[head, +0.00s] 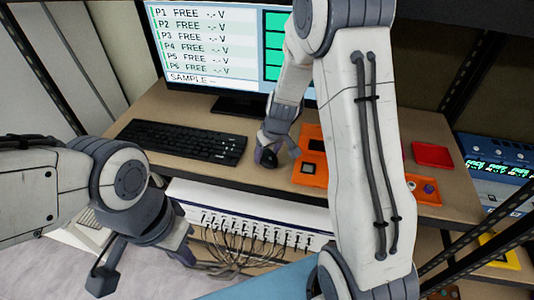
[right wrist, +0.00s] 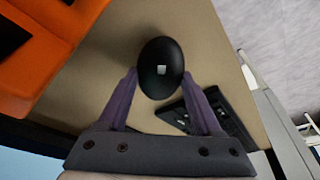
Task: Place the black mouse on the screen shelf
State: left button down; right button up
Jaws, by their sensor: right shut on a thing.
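The black mouse (right wrist: 162,62) is a dark oval with a small light square on top, between the purple fingers of my right gripper (right wrist: 161,82). The gripper is shut on it. In the head view the mouse (head: 267,160) shows as a small dark shape at my right gripper (head: 270,151), over the wooden screen shelf (head: 257,181), right of the keyboard. I cannot tell whether the mouse touches the shelf. My left gripper (head: 143,266) is open and empty at the lower left, in front of the shelf and below its level.
A black keyboard (head: 182,141) lies left of the mouse, before the monitor (head: 213,45). An orange tray (head: 306,172) stands close on the right, partly behind my right arm. A red tray (head: 433,154) lies further right. Cables hang from a white unit (head: 245,207) below the shelf.

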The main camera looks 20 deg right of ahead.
jog(key=shift+f, duration=0.25)
jog(key=shift+f, duration=0.15)
jog(key=o, duration=1.4)
jog(key=shift+r, duration=0.2)
